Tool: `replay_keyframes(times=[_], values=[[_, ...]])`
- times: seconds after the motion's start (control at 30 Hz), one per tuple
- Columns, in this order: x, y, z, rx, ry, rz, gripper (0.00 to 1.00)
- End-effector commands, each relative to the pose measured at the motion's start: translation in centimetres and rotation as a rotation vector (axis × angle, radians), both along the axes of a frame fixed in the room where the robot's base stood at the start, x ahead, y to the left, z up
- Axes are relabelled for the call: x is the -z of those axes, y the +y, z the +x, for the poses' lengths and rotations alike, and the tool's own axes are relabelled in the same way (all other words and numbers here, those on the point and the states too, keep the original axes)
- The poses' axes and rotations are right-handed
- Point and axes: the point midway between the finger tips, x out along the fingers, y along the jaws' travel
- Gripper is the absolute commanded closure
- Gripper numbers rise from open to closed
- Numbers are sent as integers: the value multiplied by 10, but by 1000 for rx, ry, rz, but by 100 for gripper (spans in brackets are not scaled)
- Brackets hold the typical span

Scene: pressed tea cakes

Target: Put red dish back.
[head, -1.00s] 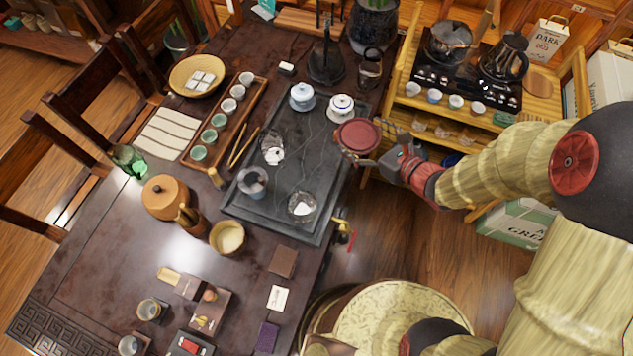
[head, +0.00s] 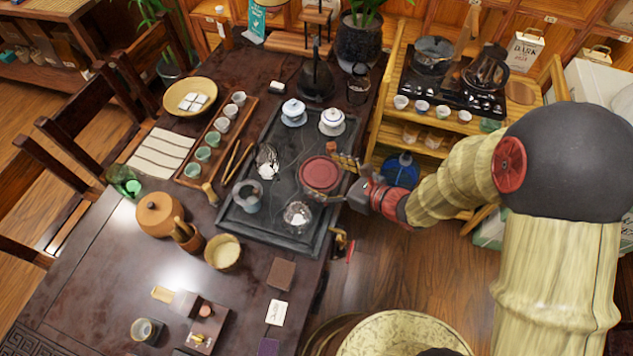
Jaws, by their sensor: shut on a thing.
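The red dish (head: 320,174) is a round, dark-red shallow dish. It shows above the right half of the dark stone tea tray (head: 243,221). My gripper (head: 345,180) reaches in from the right and is shut on the dish's right edge. I cannot tell whether the dish touches the tray or hangs just above it. The fingertips are partly hidden at the dish's rim.
Close to the dish are a glass vessel (head: 297,216), a white lidded bowl (head: 332,122) and a blue-white lidded bowl (head: 293,112). A glass pitcher (head: 267,160) stands to its left.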

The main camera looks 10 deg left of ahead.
Motion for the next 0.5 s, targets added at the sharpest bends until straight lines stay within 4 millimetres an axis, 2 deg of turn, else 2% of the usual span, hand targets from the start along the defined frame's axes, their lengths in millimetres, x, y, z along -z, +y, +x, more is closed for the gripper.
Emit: replay_keyframes(times=[0.03,0.2,0.5], values=[[14,5,5,-1,3,0,54],[39,19,22,0,2,1,54],[53,28,34,1,-2,1,54]])
